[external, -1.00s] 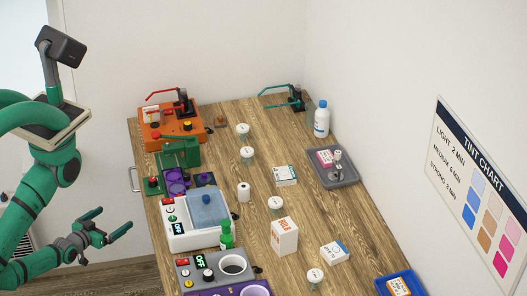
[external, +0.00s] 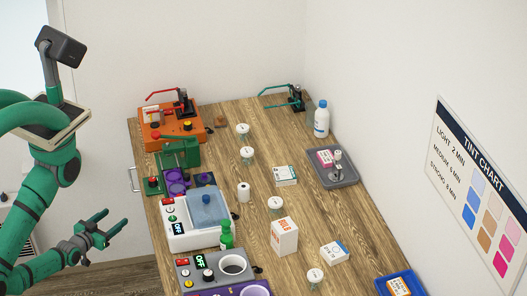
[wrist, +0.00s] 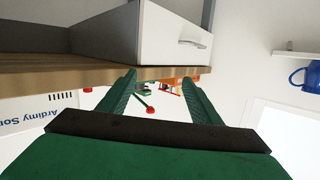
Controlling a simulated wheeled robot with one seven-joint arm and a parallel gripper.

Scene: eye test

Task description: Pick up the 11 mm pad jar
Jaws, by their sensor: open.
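Several small jars with white lids stand on the wooden bench in the external view: two toward the back, a back jar (external: 242,129) and one just before it (external: 247,153), a middle jar (external: 275,204) and a front jar (external: 315,275). Their lid marks are too small to read, so I cannot tell which is the 11 mm pad jar. My gripper (external: 116,218) is open and empty, left of the bench and apart from every jar. In the wrist view its two fingers (wrist: 158,85) are spread with no jar between them.
On the bench's left side stand an orange machine (external: 157,133), a white bath (external: 190,236) with a blue lid, a green bottle (external: 226,236) and a grey heater (external: 205,274). A white box (external: 285,237) and grey tray (external: 331,174) stand right. A drawer front (wrist: 170,33) shows close by.

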